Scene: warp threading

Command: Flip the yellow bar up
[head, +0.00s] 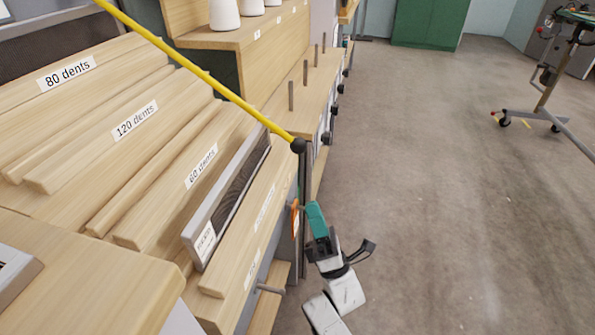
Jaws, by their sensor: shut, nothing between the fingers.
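The yellow bar (200,75) runs slanting from the top left edge of the head view down to the right. It ends in a black ball (298,146) in front of a dark upright post (304,190). The bar's far upper end is out of view. My gripper (313,207) has teal fingers, is shut and empty, and sits below the black ball, close beside the post. I cannot tell whether it touches the post. The bar is not in my gripper.
A wooden rack with labelled slats (150,120) and a grey-framed reed (228,195) lies left of my gripper. A small orange part (295,218) is beside the fingers. White cones (224,14) stand on a wooden shelf behind. The floor (450,200) to the right is clear up to a wheeled stand (540,100).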

